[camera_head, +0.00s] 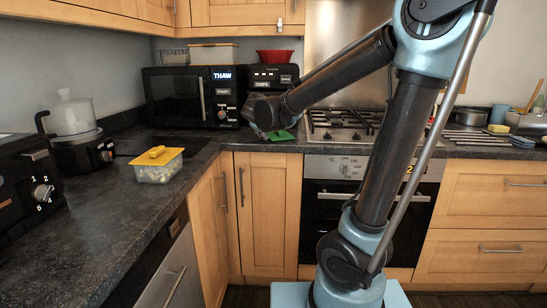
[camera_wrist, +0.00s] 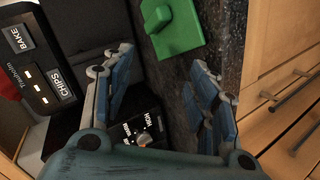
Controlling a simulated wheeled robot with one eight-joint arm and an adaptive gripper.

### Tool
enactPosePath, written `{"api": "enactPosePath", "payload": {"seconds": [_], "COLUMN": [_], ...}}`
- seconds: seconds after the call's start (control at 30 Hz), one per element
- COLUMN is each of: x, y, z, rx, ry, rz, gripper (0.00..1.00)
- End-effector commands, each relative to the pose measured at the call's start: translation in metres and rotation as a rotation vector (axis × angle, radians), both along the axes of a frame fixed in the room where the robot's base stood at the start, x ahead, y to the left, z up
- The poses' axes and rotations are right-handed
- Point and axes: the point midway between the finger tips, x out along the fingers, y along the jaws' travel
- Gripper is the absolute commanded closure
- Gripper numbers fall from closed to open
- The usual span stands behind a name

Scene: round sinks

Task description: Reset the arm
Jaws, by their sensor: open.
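My gripper (camera_wrist: 163,78) is open and empty in the wrist view, its two blue-grey fingers spread apart above the dark worktop. In the head view my arm rises from the lower middle, bends at the top and reaches back left to the corner of the worktop. My gripper is mostly hidden there behind my wrist. A green lid with a knob (camera_wrist: 178,30) lies on the worktop just beyond the fingers, apart from them; it also shows in the head view (camera_head: 281,136).
A black appliance marked CHIPS and BAKE (camera_head: 274,73) stands close to my gripper, beside the microwave (camera_head: 180,97). A gas hob (camera_head: 345,124) is to the right. A yellow-lidded tub (camera_head: 158,165) and a steamer (camera_head: 73,115) stand on the left worktop.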

Motion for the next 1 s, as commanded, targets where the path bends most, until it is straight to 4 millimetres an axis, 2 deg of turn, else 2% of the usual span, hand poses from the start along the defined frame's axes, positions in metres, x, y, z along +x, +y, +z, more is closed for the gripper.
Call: {"api": "enactPosePath", "payload": {"seconds": [0.03,0.17,0.27,0.4,0.6,0.8,1.0], "x": [-0.008,-0.029,-0.049,-0.088,-0.155,-0.227,-0.296], "y": [-0.015,-0.050,-0.084,-0.134,-0.191,-0.223,-0.232], "z": [-0.003,-0.015,-0.029,-0.054,-0.096,-0.140,-0.181], "rx": [0.025,0.087,0.137,0.213,0.336,0.470,0.612], "ry": [0.019,0.077,0.132,0.223,0.359,0.493,0.620], "rz": [-0.019,-0.080,-0.151,-0.275,-0.454,-0.615,-0.751], "gripper": [0.47,0.47,0.47,0.47,0.47,0.47,0.47]}}
